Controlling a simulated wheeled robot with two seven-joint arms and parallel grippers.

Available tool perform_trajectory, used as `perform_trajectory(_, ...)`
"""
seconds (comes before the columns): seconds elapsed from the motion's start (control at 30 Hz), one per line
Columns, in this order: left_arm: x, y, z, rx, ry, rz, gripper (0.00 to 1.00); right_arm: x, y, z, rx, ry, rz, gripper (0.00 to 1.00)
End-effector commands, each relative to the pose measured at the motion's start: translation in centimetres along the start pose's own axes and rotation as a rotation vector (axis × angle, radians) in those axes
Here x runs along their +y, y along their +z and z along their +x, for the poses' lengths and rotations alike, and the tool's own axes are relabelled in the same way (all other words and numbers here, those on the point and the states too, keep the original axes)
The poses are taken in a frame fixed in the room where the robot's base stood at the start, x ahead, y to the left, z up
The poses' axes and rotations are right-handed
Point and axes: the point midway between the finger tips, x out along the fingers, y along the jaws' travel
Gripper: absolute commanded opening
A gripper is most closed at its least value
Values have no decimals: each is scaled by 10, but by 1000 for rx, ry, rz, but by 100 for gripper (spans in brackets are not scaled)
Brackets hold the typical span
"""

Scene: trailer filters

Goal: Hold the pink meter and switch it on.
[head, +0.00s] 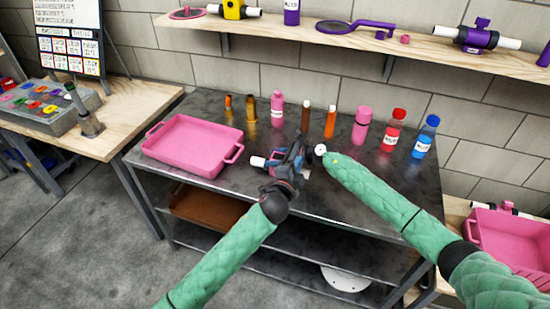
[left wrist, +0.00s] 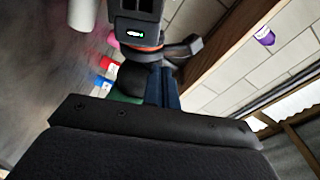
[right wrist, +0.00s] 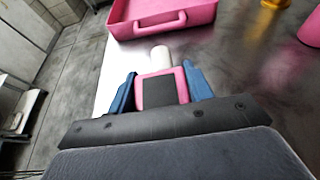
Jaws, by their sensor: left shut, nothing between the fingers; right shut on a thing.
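The pink meter (right wrist: 145,88) is between the blue fingers of my right gripper (right wrist: 160,92); its pink frame, dark panel and white pipe end show in the right wrist view. In the head view its white end (head: 257,162) points toward the pink tray, just above the metal table. My right gripper (head: 268,158) is partly hidden there by my left gripper (head: 296,150). My left gripper is shut and empty, close beside the right one; its blue fingers (left wrist: 165,88) show together in the left wrist view. The meter's switch cannot be made out.
A pink tray (head: 190,146) stands on the table's left. Several bottles, including a red one (head: 393,130) and a blue one (head: 425,136), line the back. A shelf (head: 360,42) holds a yellow meter (head: 234,9) and a purple meter (head: 478,37). A pink bin (head: 510,245) is at right.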

Motion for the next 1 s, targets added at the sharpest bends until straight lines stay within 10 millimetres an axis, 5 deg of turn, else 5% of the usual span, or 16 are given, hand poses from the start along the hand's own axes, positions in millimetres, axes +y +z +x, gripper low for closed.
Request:
perform_trajectory(0.43,58,34,-38,-406,218,275,0,0,0,0,0,0,0,22)
perform_trajectory(0.7,62,76,-70,-672,325,374,0,0,0,0,0,0,0,22)
perform_trajectory(1.0,65,93,-85,-783,394,421,0,0,0,0,0,0,0,22)
